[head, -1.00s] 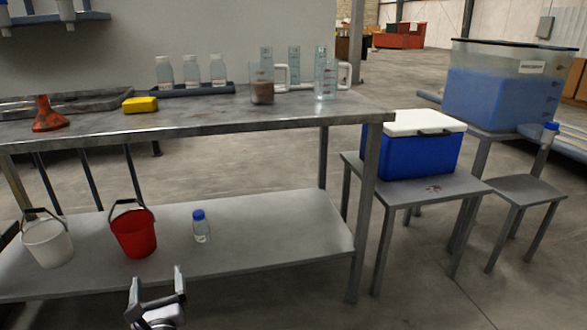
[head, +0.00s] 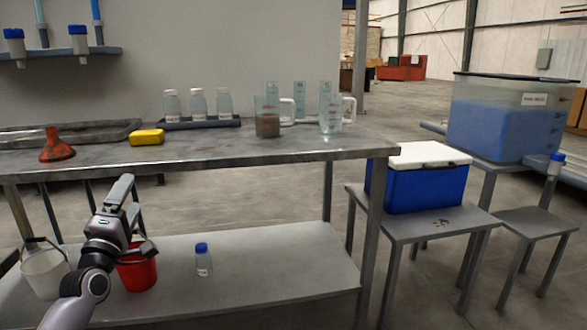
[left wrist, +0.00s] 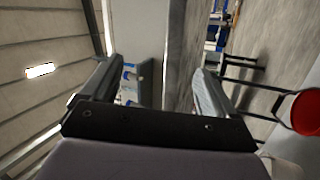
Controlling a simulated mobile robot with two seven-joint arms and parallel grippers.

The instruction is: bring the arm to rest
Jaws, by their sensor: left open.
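My left gripper (head: 133,214) is raised in front of the table's left part in the head view, partly covering the red bucket (head: 137,276). Its fingers stand apart and nothing shows between them. In the left wrist view the two fingers (left wrist: 150,85) also stand apart and empty. The wrist view looks sideways past them to the wall and floor. My right gripper is not in view.
A blue cooler (head: 415,187) stands on a side table at right.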

